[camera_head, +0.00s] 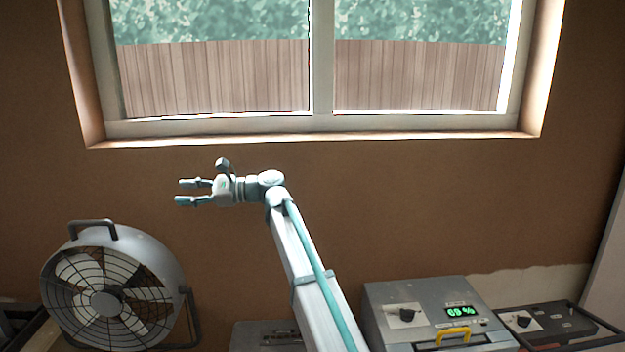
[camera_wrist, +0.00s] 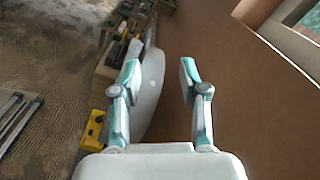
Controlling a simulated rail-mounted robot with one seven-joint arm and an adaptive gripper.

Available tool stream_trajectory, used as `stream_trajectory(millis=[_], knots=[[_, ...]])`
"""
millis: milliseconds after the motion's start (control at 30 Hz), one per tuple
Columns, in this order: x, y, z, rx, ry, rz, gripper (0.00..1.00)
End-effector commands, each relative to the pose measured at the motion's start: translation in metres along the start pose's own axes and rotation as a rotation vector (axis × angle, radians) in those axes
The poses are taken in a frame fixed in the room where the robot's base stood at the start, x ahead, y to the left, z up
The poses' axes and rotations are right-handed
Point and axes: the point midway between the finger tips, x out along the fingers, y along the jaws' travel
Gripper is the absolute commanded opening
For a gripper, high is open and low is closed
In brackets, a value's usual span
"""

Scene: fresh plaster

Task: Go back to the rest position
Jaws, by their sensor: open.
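My gripper (camera_head: 186,192) is open and empty, with its fingers pointing left in the head view. It is held in the air in front of the brown wall, above and to the right of the fan and below the window sill. In the wrist view, the two fingers of my gripper (camera_wrist: 158,76) are spread apart with nothing between them. My arm reaches up from the bottom middle of the head view.
A grey drum fan (camera_head: 105,303) stands at the lower left. A grey machine with a green display (camera_head: 461,311) and yellow handle stands at the lower right. A window (camera_head: 322,70) fills the upper wall. The wall around my gripper is bare.

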Motion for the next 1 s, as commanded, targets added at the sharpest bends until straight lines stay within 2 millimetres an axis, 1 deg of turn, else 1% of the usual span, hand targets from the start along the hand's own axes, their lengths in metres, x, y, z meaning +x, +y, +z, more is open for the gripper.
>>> stream_trajectory(millis=[33,267,367,467,567,600,667,700,767,800,867,900,967,1000], knots=[[-0.005,0.008,-0.012,-0.012,0.023,0.000,0.43],[-0.028,0.033,-0.067,-0.092,0.137,0.007,0.43],[-0.042,0.048,-0.096,-0.134,0.198,0.018,0.43],[-0.060,0.068,-0.131,-0.184,0.273,0.037,0.43],[-0.086,0.097,-0.174,-0.248,0.370,0.072,0.43],[-0.098,0.111,-0.193,-0.279,0.414,0.093,0.43],[-0.119,0.134,-0.222,-0.326,0.482,0.132,0.43],[-0.133,0.150,-0.241,-0.357,0.526,0.161,0.43],[-0.154,0.174,-0.267,-0.402,0.587,0.210,0.43],[-0.170,0.191,-0.283,-0.430,0.628,0.246,0.43],[-0.192,0.217,-0.305,-0.473,0.684,0.306,0.43],[-0.208,0.235,-0.320,-0.500,0.719,0.350,0.43],[-0.232,0.263,-0.339,-0.540,0.768,0.421,0.43],[-0.248,0.282,-0.351,-0.565,0.799,0.472,0.43]])
